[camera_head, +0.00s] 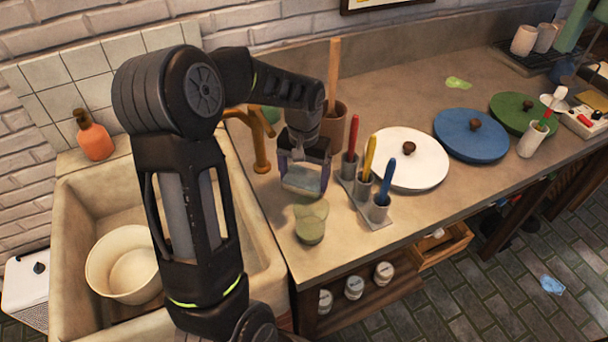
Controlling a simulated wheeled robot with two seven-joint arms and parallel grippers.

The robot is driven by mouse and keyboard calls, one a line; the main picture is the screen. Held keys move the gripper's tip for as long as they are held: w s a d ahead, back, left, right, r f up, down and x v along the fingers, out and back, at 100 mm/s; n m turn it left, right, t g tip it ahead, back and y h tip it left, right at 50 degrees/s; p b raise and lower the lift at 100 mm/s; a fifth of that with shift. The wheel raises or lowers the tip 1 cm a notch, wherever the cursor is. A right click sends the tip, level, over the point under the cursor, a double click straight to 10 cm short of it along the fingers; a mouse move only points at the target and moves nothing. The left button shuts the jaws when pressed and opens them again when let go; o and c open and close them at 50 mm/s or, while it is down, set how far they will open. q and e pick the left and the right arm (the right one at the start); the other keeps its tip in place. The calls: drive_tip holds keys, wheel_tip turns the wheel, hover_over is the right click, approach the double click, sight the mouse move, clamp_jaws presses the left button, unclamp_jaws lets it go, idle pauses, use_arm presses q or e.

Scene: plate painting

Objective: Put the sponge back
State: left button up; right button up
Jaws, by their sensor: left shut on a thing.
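My left gripper (304,183) points down over the counter between the sink and the pen holder. It is shut on a pale, greyish block that looks like the sponge (302,178), partly hidden by the fingers. Just below and in front of it on the counter is a small greenish cup-like thing (310,231) with a flat green patch (312,207) behind it. I cannot tell whether the held block touches the counter. My right gripper is not in view.
A grey holder (376,215) with red, yellow and blue handles stands close right. Behind is a brown pot (334,120); left are the faucet (260,140) and sink (75,205) with a cream bowl (122,262). White (408,160), blue (470,140) and green (520,115) plates lie right.

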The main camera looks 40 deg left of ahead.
sight(304, 177)
use_arm(q)
drive_tip(key=o, duration=1)
drive_tip(key=shift+o, duration=0.2)
wheel_tip(304, 177, up, 12)
drive_tip(key=shift+r, duration=0.15)
